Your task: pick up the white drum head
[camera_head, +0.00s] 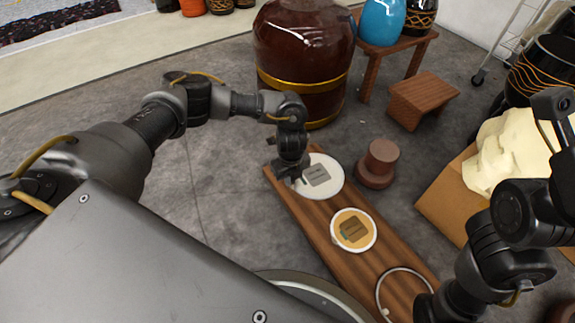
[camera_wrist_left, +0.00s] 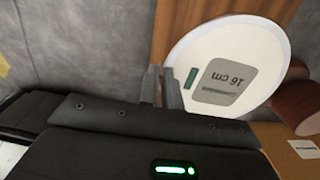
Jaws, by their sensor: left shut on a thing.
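The white drum head (camera_head: 334,179) is a round disc with a grey label, at the far end of a long wooden bench (camera_head: 313,224). In the left wrist view the drum head (camera_wrist_left: 232,48) fills the right half, its label reading "16 cm" upside down. My left gripper (camera_head: 292,180) is at the disc's left edge, and its fingers (camera_wrist_left: 166,90) are shut on that rim. I cannot tell whether the disc lies flat on the wood or is slightly raised. My right gripper (camera_head: 432,306) is low at the right, over the bench's near end; its fingers are not clear.
A tan drum head with a white rim (camera_head: 367,231) and a thin ring (camera_head: 379,290) lie nearer on the bench. A brown round pedestal (camera_head: 378,165) stands right of it. A large brown jar (camera_head: 304,50) stands behind. Grey floor is free at the left.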

